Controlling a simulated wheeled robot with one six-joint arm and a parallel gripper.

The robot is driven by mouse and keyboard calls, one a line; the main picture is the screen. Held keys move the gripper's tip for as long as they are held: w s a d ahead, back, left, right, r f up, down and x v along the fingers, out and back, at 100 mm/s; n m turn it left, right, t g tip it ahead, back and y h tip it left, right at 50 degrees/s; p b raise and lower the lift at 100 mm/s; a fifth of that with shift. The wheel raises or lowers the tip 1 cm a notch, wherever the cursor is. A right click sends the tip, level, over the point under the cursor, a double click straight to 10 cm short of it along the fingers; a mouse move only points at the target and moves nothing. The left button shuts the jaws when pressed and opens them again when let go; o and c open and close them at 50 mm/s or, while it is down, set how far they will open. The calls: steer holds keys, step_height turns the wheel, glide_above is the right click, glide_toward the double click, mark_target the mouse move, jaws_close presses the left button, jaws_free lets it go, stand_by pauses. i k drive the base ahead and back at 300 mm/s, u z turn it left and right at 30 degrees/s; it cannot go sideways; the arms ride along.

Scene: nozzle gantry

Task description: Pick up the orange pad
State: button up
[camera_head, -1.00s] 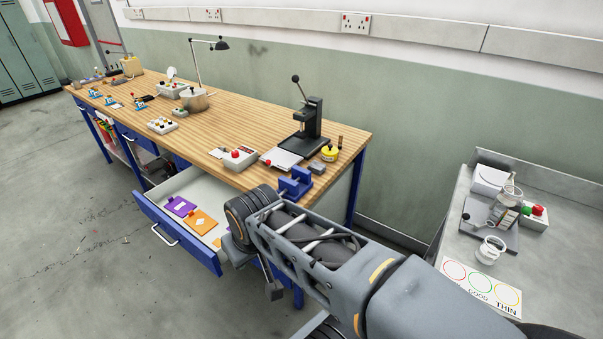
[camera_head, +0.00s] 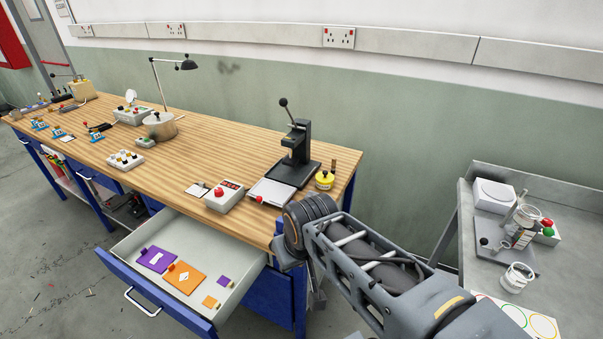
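The orange pad (camera_head: 184,278) lies flat in the open drawer (camera_head: 238,272) under the bench. It has a white diamond mark and a small tab at its upper edge. A smaller orange piece (camera_head: 210,302) lies to its right, nearer the drawer front. My gripper (camera_head: 318,294) hangs at the end of my arm, right of the drawer and apart from the pad. It is mostly hidden by my wrist and dark against the bench, so its opening does not show.
A purple pad (camera_head: 156,259) lies left of the orange pad, and a small purple piece (camera_head: 222,281) lies right of it. The wooden bench top (camera_head: 205,158) overhangs the drawer's back. A grey side table (camera_head: 467,225) stands to the right.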

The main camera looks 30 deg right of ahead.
mark_target(186, 279)
steer(key=z, duration=0.15)
steer(key=i, duration=0.35)
steer(key=z, duration=0.1)
steer(key=k, duration=0.5)
steer(key=u, duration=1.15)
steer(key=i, duration=0.35)
steer(key=u, duration=0.2)
steer(key=k, duration=0.45)
steer(key=u, duration=0.85)
steer(key=i, duration=1.3)
steer(key=z, duration=1.05)
